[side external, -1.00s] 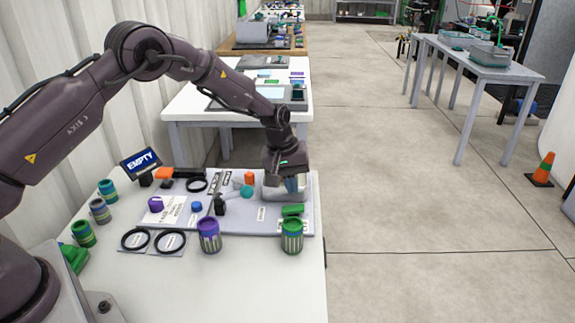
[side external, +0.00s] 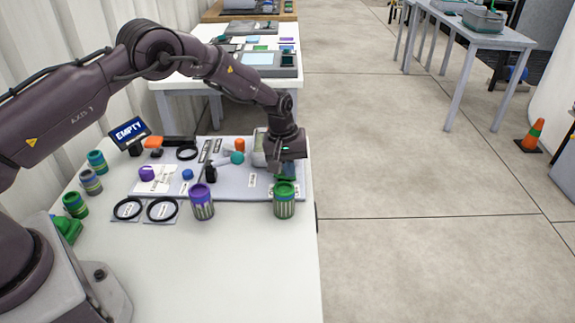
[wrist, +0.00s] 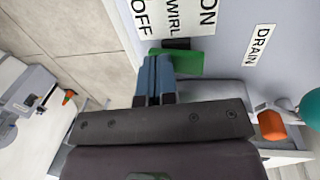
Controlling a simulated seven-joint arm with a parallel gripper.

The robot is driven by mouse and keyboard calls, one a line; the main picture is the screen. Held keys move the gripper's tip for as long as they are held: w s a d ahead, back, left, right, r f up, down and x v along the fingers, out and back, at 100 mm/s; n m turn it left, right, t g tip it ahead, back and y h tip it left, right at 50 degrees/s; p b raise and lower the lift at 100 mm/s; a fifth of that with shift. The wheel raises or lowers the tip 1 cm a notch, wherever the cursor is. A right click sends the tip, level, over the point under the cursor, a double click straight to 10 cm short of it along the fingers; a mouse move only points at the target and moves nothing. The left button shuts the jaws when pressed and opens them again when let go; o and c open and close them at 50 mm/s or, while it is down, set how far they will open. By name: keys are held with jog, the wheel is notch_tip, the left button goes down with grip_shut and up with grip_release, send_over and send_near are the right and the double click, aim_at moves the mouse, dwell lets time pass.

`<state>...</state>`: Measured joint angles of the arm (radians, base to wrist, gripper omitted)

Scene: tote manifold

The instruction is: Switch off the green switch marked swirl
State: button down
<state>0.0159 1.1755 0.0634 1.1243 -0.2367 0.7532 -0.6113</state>
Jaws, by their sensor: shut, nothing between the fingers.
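The green switch (wrist: 186,60) shows in the wrist view beside a white label (wrist: 172,17) reading OFF, SWIRL and ON. Its green lever lies toward the ON end, with a dark part between it and the label. My gripper (wrist: 156,62) is shut and empty. Its blue fingertips are at the left end of the green lever, on the OFF side. I cannot tell whether they touch it. In the side view my gripper (side external: 287,170) is low over the right end of the grey panel (side external: 235,190) and hides most of the switch.
A green-topped canister (side external: 284,203) stands just in front of the switch. A purple-topped canister (side external: 202,205) stands further left. A grey tote (side external: 259,150) is just behind my gripper. An orange knob (wrist: 271,125), a teal ball (wrist: 314,108) and a DRAIN label (wrist: 258,46) are nearby.

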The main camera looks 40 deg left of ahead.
jog(key=shift+s+a+f, duration=0.15)
jog(key=shift+s+a, duration=0.05)
jog(key=shift+s+a, duration=0.5)
jog(key=shift+s, duration=0.05)
jog(key=shift+r, duration=0.2)
jog(key=shift+r, duration=0.2)
notch_tip(320, 180, up, 13)
jog(key=s+a, duration=0.2)
jog(key=shift+r, duration=0.1)
